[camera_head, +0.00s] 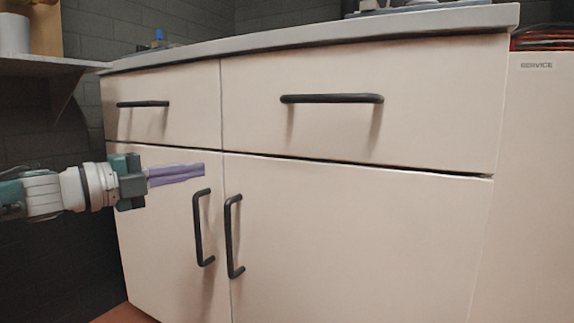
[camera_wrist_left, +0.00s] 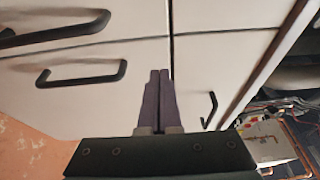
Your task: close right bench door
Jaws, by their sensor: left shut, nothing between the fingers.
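The right bench door (camera_head: 360,240) is the wide cream panel under the right drawer, with a black vertical handle (camera_head: 234,236) near its left edge. It looks about flush with the left door (camera_head: 160,235); a thin dark gap runs along its top. In the left wrist view the right door's handle (camera_wrist_left: 55,32) shows at the upper left. My left gripper (camera_head: 203,169) is shut and empty, its purple fingers in front of the left door's upper part, above that door's handle (camera_head: 203,228). In the wrist view the fingers (camera_wrist_left: 160,75) lie together. My right gripper is out of view.
Two drawers with black handles (camera_head: 332,98) sit above the doors, under a grey worktop (camera_head: 300,38). A cream panel marked SERVICE (camera_head: 535,130) stands at the right. A shelf (camera_head: 45,66) juts out at the upper left. The space before the right door looks clear.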

